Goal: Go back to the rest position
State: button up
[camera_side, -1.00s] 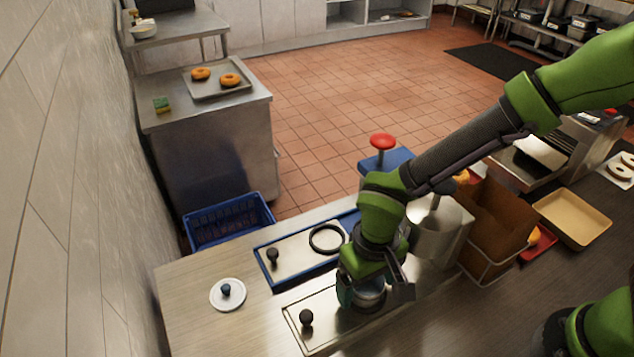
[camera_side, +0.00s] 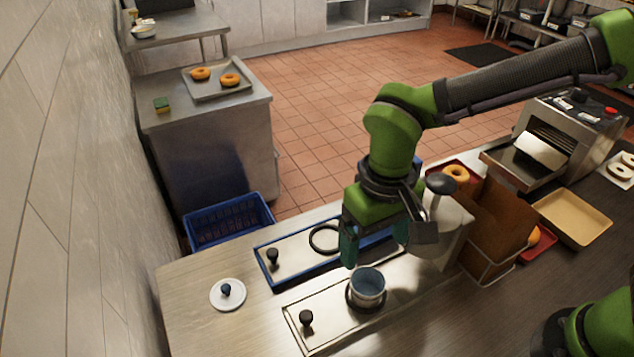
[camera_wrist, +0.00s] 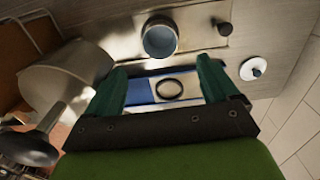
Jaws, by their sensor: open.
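My gripper (camera_side: 350,245) is raised above the counter, its green fingers apart and empty. In the wrist view my gripper (camera_wrist: 162,82) shows both green fingers spread wide. A small metal pot with a bluish inside (camera_side: 368,286) stands upright on a dark ring on the front metal plate, below my gripper and apart from it. The pot also shows in the wrist view (camera_wrist: 160,38), beyond the fingertips.
A blue-edged plate (camera_side: 295,262) with a black ring (camera_side: 325,239) lies behind the pot. A white lid with a blue knob (camera_side: 228,295) lies at left. A large metal kettle (camera_side: 440,225), brown bin (camera_side: 497,225) and toaster (camera_side: 560,135) stand to the right.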

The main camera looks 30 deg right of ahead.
jog(key=shift+r, duration=0.4)
jog(key=w+a+r+t+y, duration=0.2)
jog(key=a+r+t+y, duration=0.15)
jog(key=r, duration=0.55)
jog(key=d+r, duration=0.1)
jog(key=d, duration=0.3)
jog(key=s+d+r+m+t, duration=0.1)
jog(key=d, duration=0.4)
jog(key=d+r+t+h, duration=0.1)
jog(key=d, duration=0.4)
jog(key=shift+s+d+m, duration=0.2)
jog(key=shift+m, duration=0.2)
jog(key=s+d+f+m+t, duration=0.1)
jog(key=s+d, duration=0.4)
jog(key=d, duration=0.5)
jog(key=shift+s+d+f+m+t, duration=0.25)
jog(key=shift+s+f+m+t, duration=0.1)
jog(key=shift+f+m, duration=0.45)
